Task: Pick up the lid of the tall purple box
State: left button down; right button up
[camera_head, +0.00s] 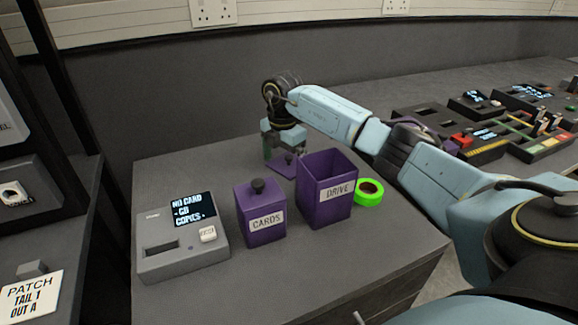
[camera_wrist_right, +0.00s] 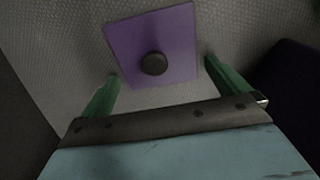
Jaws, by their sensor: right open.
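The tall purple box (camera_head: 326,190), labelled DRIVE, stands open-topped on the grey table. Its purple lid (camera_head: 287,165) lies on the table behind it, partly hidden by my gripper and the box. In the right wrist view the lid (camera_wrist_right: 172,38) lies flat, with a dark round knob (camera_wrist_right: 154,64) near its middle. My right gripper (camera_head: 284,153) is above the lid, pointing down. In the wrist view its green fingers (camera_wrist_right: 160,78) are apart, on either side of the lid's near part, with the knob between and a little beyond them. Nothing is held. My left gripper is not in view.
A shorter purple box (camera_head: 259,215) labelled CARDS, with a knobbed lid on, stands left of the tall box. A green tape roll (camera_head: 369,192) lies to its right. A grey card device (camera_head: 180,240) stands at left. The table's back left is clear.

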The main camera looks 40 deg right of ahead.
jog(key=c, duration=0.8)
jog(key=shift+r, duration=0.15)
